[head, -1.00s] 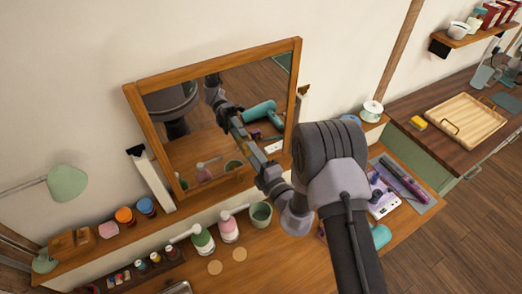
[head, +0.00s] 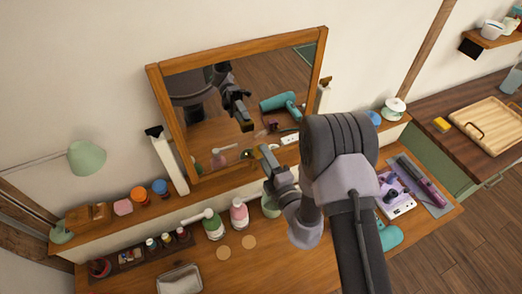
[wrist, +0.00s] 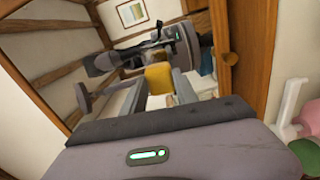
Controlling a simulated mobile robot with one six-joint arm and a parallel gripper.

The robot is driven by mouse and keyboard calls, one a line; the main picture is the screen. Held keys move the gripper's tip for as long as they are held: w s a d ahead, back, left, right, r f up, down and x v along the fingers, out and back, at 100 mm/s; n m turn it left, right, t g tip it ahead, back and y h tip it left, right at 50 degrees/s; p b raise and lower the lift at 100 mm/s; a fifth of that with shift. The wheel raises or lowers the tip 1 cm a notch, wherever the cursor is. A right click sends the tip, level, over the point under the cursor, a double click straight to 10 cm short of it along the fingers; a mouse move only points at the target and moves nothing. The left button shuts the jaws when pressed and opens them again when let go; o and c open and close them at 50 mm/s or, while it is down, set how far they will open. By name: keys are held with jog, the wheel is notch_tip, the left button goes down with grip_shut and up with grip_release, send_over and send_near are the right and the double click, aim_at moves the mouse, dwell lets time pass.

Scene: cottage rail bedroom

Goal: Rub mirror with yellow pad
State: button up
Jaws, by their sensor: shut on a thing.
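The mirror (head: 205,110) stands in a wooden frame on the raised shelf at the back of the vanity. Its glass reflects my arm and gripper. My gripper (head: 268,156) is in front of the mirror's lower right part, with a gap to the glass in the head view. In the wrist view a yellow pad (wrist: 158,77) shows between the two grey fingers, and my gripper is shut on it. The pad cannot be made out at the fingertips in the head view.
Pump bottles (head: 239,214) and a green cup (head: 271,204) stand just below my gripper. A teal hair dryer (head: 390,237) and a purple tool (head: 424,182) lie right. Another yellow block (head: 441,124) lies beside a wooden tray (head: 492,124) on the side counter.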

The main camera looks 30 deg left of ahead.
jog(key=shift+v, duration=0.85)
jog(key=b+v, duration=0.2)
jog(key=v, duration=0.1)
jog(key=p+x, duration=0.2)
jog(key=x, duration=0.1)
jog(key=r+p+x, duration=0.1)
jog(key=p+x, duration=0.2)
jog(key=shift+r, duration=0.1)
jog(key=shift+w+a, duration=0.3)
